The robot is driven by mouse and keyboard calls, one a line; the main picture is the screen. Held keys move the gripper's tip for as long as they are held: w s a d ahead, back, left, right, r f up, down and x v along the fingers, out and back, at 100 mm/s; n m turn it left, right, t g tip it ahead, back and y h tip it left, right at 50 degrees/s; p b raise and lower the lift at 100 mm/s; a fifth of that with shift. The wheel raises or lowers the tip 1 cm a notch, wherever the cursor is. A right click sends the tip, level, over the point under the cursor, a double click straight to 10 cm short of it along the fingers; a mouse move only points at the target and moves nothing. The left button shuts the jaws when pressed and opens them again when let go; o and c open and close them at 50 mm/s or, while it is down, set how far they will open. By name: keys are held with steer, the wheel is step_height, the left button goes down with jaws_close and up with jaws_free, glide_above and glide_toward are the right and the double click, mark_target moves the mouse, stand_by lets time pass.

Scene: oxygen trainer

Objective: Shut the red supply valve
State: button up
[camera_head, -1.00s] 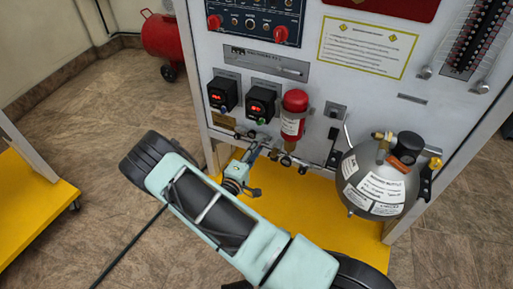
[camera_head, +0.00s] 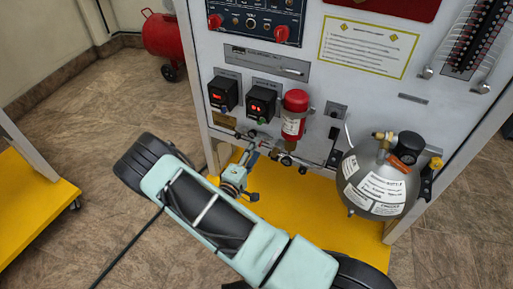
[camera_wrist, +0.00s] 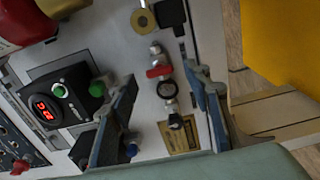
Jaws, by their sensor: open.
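In the wrist view, a small red valve handle (camera_wrist: 159,71) sits on a metal fitting in a short line of fittings on the white panel. My gripper (camera_wrist: 161,77) is open, with one finger on each side of that line of fittings. The red handle lies between the fingertips in the picture; I cannot tell if either finger touches it. In the head view, my gripper (camera_head: 251,153) reaches the lower panel below the black display boxes, and the red handle is too small or hidden to make out there.
A black box with red digits (camera_wrist: 48,111) and a green knob (camera_wrist: 97,88) is close to the left finger. A red cylinder (camera_head: 294,115) and a grey round tank (camera_head: 376,186) are to the right. A yellow base plate (camera_head: 310,215) lies below.

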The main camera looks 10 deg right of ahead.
steer(key=v, duration=1)
steer(key=shift+r, duration=0.1)
